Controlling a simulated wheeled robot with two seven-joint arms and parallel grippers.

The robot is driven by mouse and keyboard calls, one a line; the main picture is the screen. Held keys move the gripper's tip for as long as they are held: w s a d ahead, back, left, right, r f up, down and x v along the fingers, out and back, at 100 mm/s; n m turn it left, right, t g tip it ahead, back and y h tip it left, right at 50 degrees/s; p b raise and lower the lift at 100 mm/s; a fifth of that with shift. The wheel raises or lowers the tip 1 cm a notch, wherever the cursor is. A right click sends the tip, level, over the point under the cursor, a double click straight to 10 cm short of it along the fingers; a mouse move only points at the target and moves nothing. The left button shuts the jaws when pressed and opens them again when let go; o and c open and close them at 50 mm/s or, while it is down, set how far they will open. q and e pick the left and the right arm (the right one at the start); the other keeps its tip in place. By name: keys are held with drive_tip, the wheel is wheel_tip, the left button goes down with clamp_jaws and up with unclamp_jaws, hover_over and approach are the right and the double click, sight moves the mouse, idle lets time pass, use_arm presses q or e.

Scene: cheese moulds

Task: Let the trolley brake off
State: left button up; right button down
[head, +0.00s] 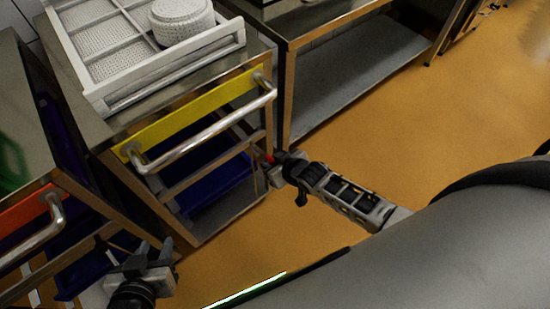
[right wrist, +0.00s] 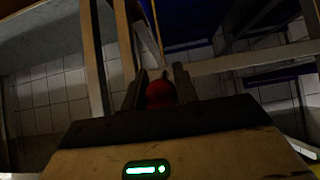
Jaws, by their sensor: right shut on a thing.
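The trolley has a yellow front panel (head: 190,117) and a metal push handle (head: 205,135). A red knob (head: 269,158), which looks like the end of the brake lever, is by the trolley's right front post. My right gripper (head: 273,164) is shut on this knob. In the right wrist view the red knob (right wrist: 160,93) sits between the two dark fingers. The lever's rod behind it is dim, and I cannot tell its brake position. My left gripper (head: 142,248) is at the lower left, empty, its fingers apart, touching nothing.
A white tray (head: 165,82) with a woven round mould (head: 182,18) stands on the trolley's top. A unit with an orange-red panel (head: 25,215) stands at the left. A steel table (head: 350,70) with a lower shelf stands behind. The orange floor (head: 400,130) is clear at the right.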

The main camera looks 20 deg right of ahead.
sight(269, 156)
use_arm(q)
drive_tip(key=shift+a+r+p, duration=0.15)
drive_tip(key=shift+r+p, duration=0.2)
drive_tip(key=shift+p, duration=0.2)
use_arm(e)
drive_tip(key=shift+w+a+r, duration=0.1)
drive_tip(key=shift+w+r, duration=0.35)
drive_tip(key=shift+r, duration=0.2)
drive_tip(key=shift+w+a+r, duration=0.1)
drive_tip(key=shift+w+r, duration=0.3)
drive_tip(key=shift+r, duration=0.25)
drive_tip(key=c, duration=1.1)
unclamp_jaws()
drive_tip(key=shift+c, duration=0.2)
drive_tip(key=shift+s+f, duration=0.1)
drive_tip(key=shift+s, duration=0.05)
drive_tip(key=shift+s, duration=0.1)
drive_tip(key=shift+s+d, duration=0.15)
drive_tip(key=shift+s, duration=0.15)
use_arm(q)
drive_tip(key=p, duration=0.1)
drive_tip(key=r+p, duration=0.1)
drive_tip(key=p, duration=0.1)
drive_tip(key=shift+s+a+r, duration=0.2)
drive_tip(key=shift+a, duration=0.15)
use_arm(e)
drive_tip(key=v, duration=1.5)
drive_tip(key=shift+s, duration=0.1)
